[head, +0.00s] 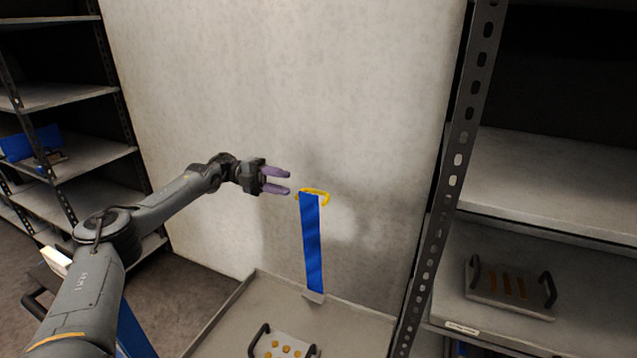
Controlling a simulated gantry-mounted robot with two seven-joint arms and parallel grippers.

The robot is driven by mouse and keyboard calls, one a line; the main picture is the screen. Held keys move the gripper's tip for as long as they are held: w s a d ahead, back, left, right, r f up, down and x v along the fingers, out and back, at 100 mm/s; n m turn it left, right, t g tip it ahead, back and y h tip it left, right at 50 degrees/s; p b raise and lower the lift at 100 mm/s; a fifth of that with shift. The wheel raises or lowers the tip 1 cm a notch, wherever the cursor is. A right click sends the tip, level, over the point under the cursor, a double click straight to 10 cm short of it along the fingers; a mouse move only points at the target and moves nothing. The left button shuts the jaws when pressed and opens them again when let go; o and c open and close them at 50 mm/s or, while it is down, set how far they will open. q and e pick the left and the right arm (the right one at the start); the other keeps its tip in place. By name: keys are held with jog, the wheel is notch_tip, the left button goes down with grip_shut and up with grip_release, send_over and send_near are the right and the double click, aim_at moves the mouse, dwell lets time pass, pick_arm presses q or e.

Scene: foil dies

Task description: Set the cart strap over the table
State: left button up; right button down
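A long blue strap (312,245) hangs nearly straight down in front of the pale wall, with a grey piece (314,297) at its lower end. Its top is at a yellow loop or hook (321,191). My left gripper (287,181) has two purple fingers, spread apart with nothing between them. It is just left of the yellow loop and slightly above it, and looks apart from it. A grey table or tray with a raised rim (222,312) lies below the strap. My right gripper is not in view.
A plate with black handles and yellow dots (283,347) lies on the tray surface. A slotted metal post and shelf (560,185) stand at right, holding another handled die (510,289). Shelving (75,98) stands at left. A blue strip (133,334) shows beside my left arm.

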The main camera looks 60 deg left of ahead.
aim_at(310, 190)
pick_arm(q)
jog(key=x, duration=0.8)
jog(key=shift+w+d+f, duration=0.15)
jog(key=shift+d, duration=0.25)
jog(key=shift+x, duration=1)
jog(key=shift+f, duration=0.1)
jog(key=shift+c, duration=0.3)
grip_shut()
